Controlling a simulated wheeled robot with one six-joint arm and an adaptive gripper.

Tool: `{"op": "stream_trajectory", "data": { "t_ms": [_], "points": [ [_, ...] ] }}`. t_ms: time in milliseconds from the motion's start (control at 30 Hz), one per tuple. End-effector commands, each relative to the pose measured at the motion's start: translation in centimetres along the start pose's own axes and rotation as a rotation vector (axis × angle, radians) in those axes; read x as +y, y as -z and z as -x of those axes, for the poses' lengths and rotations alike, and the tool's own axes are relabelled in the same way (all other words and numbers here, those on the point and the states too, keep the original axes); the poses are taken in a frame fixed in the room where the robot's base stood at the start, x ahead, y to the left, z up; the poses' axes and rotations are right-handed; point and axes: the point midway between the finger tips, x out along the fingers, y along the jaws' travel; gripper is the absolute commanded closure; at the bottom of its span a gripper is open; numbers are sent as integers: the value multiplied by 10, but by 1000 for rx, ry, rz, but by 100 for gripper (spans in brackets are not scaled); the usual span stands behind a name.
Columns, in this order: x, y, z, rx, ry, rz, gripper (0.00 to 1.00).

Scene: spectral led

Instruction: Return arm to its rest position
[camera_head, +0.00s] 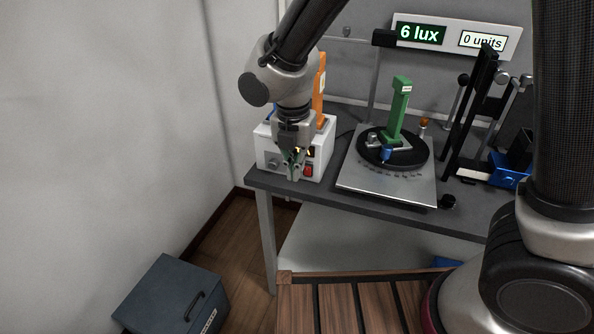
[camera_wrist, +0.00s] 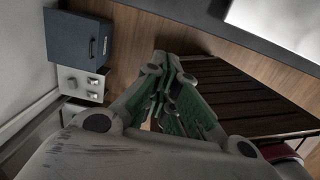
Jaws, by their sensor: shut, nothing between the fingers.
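My gripper (camera_head: 292,172) is in front of the white box with a red switch (camera_head: 309,171) at the left end of the workbench. Its green-padded fingers point down and hold nothing. In the wrist view my gripper (camera_wrist: 164,92) is shut and empty, with wooden floor and dark slats beyond it. My arm comes down from the top of the head view and hides part of the white box and of the orange upright piece (camera_head: 319,90) behind it. Whether the fingers touch the box cannot be told.
The grey workbench (camera_head: 300,189) carries a round turntable (camera_head: 417,158) with a green upright holder (camera_head: 398,108), and black and blue fixtures at right. A display (camera_head: 420,35) reads 6 lux. A dark cabinet (camera_head: 165,295) stands on the floor at left. A wooden slatted surface (camera_head: 345,305) is in front.

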Motion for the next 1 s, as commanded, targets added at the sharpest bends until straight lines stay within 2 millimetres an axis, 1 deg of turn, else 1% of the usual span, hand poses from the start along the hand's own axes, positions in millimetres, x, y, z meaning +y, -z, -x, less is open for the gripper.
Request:
{"op": "stream_trajectory", "data": {
  "t_ms": [533, 633, 667, 767, 867, 933, 967, 1000],
  "points": [
    [0, 0, 0, 0, 0, -1, 100],
    [0, 0, 0, 0, 1, -48, 100],
    [-1, 0, 0, 0, 4, -81, 100],
    [-7, 2, -1, 4, 29, -262, 100],
    [-29, 10, -6, 6, 95, -518, 100],
    [-46, 15, 1, 0, 126, -717, 100],
    [-55, 14, 6, -3, 133, -810, 100],
    [-69, 10, 15, -7, 140, -945, 100]
  ]
}}
